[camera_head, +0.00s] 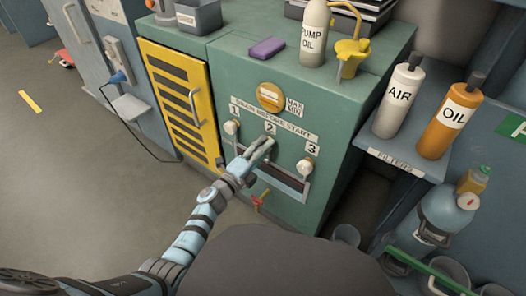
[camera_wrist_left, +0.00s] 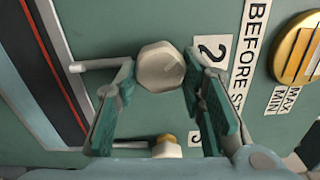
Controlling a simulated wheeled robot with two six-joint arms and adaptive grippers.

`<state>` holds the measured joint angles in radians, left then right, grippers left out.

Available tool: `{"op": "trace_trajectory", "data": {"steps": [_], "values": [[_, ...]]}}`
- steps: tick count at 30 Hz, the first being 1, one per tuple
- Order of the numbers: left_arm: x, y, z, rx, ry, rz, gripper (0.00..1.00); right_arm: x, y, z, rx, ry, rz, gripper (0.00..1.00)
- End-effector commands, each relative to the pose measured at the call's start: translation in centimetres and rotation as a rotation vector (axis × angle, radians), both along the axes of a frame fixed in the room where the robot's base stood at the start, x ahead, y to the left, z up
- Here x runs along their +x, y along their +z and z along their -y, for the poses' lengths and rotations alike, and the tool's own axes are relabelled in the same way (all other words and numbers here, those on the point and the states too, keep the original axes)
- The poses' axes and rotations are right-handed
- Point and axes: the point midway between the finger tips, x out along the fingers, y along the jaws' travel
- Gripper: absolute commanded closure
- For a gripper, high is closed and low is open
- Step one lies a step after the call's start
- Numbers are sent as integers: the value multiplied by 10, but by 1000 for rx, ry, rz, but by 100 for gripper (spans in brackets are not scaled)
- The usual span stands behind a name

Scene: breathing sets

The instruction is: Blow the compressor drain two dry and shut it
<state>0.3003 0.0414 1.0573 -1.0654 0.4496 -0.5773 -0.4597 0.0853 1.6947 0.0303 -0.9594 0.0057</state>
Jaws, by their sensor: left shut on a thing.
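The green compressor cabinet (camera_head: 240,68) carries numbered drains under a "DRAIN BEFORE START" label. My left gripper (camera_head: 266,145) is at drain two, just below its "2" label (camera_head: 270,128). In the left wrist view the pale round drain two knob (camera_wrist_left: 160,66) sits between my left fingers (camera_wrist_left: 160,100), which are shut on it. A thin pale pipe (camera_wrist_left: 95,65) runs from beside the knob. In the head view my fingers cover most of this knob. Drain one's knob (camera_head: 231,127) and drain three's knob (camera_head: 305,165) are free at either side. My right gripper is not in view.
A yellow round gauge (camera_head: 270,97) sits above the labels. A dark slot (camera_head: 280,178) lies below the drains. Air (camera_head: 398,98) and oil (camera_head: 450,120) bottles stand on the right shelf.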

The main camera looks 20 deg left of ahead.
Motion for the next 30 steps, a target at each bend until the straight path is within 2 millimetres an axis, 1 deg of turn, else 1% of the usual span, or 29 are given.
{"op": "trace_trajectory", "data": {"steps": [3, 18, 24, 30], "values": [[-1, -4, 0, 98, 0, 37, 91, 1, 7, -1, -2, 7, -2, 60], [0, -6, -1, 514, -2, 202, 91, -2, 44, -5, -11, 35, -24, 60], [0, -6, -1, 627, -2, 246, 91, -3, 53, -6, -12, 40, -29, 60], [0, -6, -2, 693, -2, 272, 91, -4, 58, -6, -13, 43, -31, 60]]}}
